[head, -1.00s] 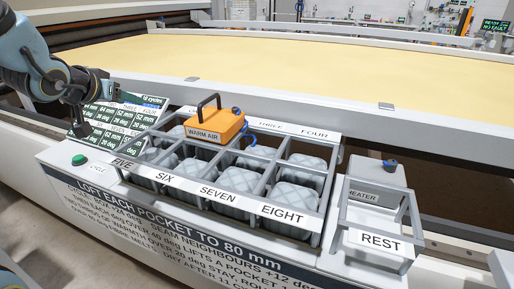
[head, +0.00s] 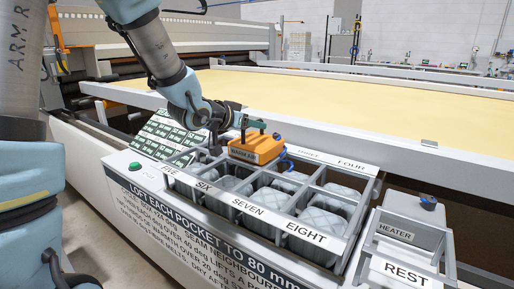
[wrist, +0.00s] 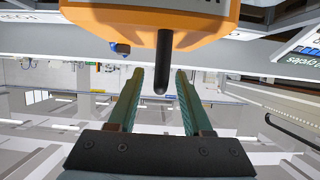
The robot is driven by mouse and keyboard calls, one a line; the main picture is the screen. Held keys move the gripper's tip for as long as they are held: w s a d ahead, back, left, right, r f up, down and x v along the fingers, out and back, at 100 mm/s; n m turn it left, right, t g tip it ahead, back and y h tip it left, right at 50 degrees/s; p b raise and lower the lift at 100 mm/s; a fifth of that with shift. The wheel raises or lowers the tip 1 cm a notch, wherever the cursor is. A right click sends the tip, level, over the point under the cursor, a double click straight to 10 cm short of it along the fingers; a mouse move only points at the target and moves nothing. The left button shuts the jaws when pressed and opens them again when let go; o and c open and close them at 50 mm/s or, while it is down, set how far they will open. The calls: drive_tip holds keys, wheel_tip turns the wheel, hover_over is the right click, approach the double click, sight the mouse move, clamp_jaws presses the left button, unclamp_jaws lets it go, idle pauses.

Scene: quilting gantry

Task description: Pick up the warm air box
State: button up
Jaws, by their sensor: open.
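The warm air box (head: 258,149) is orange with a "WARM AIR" label and a black handle on top. It sits on the back row of the grey pocket frame, left of the THREE label. My gripper (head: 259,124) is at the box's top, its teal fingers level with the handle. In the wrist view the orange box (wrist: 205,24) fills the top, and its dark handle (wrist: 163,62) reaches between the spread fingers of my gripper (wrist: 158,73). Gaps show on both sides of the handle.
The grey frame (head: 228,196) holds several padded pockets, with FIVE to EIGHT along the front. A REST stand (head: 408,272) with a HEATER label is at right. A green button (head: 135,166) and a readout board (head: 172,135) are at left.

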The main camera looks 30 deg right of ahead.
drive_tip(key=x, duration=0.3)
drive_tip(key=shift+d+f, duration=0.1)
drive_tip(key=shift+d, duration=0.15)
clamp_jaws()
idle(1.2)
